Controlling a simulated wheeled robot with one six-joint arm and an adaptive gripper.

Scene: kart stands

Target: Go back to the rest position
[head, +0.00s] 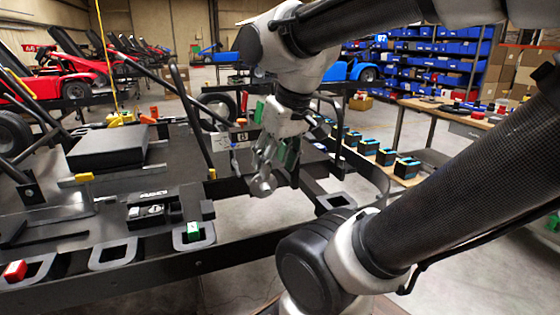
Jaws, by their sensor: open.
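My gripper (265,180) hangs at the end of my arm near the middle of the head view, pointing down. It is open, and I see nothing between its fingers. It appears over or in front of the right part of the black kart chassis (190,262); its exact height above the chassis is hard to tell. My arm hides part of the chassis and of the floor behind it.
A green block (193,231) and a red block (15,270) sit in slots along the chassis's near edge. Several black-and-blue boxes (407,168) line a shelf at right, beside a wooden-topped workbench (450,115). Red karts (62,82) and blue bins (440,50) stand behind.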

